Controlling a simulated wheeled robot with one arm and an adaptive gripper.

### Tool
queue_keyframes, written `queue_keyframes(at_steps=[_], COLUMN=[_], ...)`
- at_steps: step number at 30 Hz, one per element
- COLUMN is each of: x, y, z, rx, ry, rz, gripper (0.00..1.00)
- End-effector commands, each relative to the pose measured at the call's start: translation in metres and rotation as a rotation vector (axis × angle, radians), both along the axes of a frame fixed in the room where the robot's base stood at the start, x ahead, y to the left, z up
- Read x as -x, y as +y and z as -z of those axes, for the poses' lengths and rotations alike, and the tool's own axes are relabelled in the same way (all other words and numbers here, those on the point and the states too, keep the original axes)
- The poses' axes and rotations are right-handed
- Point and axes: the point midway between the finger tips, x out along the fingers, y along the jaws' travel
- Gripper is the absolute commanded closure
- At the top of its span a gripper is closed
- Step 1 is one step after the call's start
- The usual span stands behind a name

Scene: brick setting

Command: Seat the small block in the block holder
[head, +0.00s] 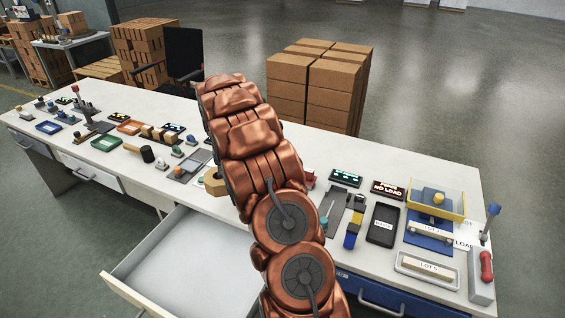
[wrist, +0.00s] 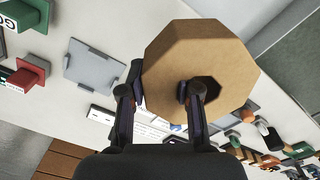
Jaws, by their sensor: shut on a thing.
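My gripper (wrist: 160,88) is shut on a tan octagonal block (wrist: 210,50) with a dark hole in it. One finger is in the hole and the other is against the block's left side in the wrist view. The block also shows in the head view (head: 214,183), at the left edge of my arm, above the white table; the arm hides the fingers there. A grey plate with low raised edges (wrist: 95,68) lies to the left of the block in the wrist view. It looks empty. I cannot tell surely whether it is the block holder.
A red block-like fixture (wrist: 30,73) stands left of the grey plate. An open, empty drawer (head: 190,260) juts from the table's front. Several small items crowd the table's left half. A black tray (head: 383,226) and a yellow-rimmed clear box (head: 436,202) stand at right.

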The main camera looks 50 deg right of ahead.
Motion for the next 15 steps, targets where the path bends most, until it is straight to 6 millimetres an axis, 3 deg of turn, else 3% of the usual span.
queue_keyframes(at_steps=[1, 9, 15], x=[0.004, 0.025, 0.046], y=[-0.021, -0.112, -0.162], z=[0.002, 0.012, 0.020], rx=[0.000, -0.009, -0.023], ry=[0.000, -0.010, -0.017], rz=[0.057, 0.341, 0.513], gripper=[1.00, 1.00, 1.00])
